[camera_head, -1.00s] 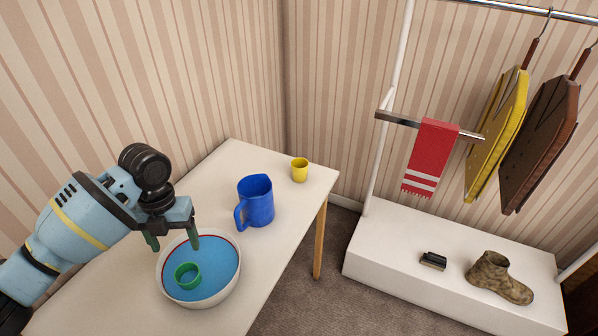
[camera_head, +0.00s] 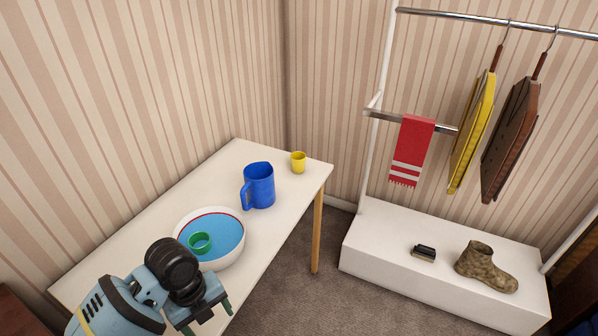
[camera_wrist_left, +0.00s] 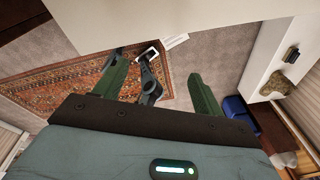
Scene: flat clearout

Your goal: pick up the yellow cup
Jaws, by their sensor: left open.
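The yellow cup (camera_head: 298,163) stands upright near the far right corner of the white table (camera_head: 110,261), behind and to the right of the blue jug (camera_head: 259,187). My left gripper (camera_head: 208,318) is in front of the bowl, at the table's front right edge, well apart from the cup. My right gripper is not in view.
A white bowl (camera_head: 231,261) with blue inside holds a green cup (camera_head: 200,242). The jug stands between the bowl and the yellow cup. To the right, a white rack base (camera_head: 372,252) bears a brush (camera_head: 423,253) and a boot (camera_head: 486,268); a red towel (camera_head: 411,150) hangs above.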

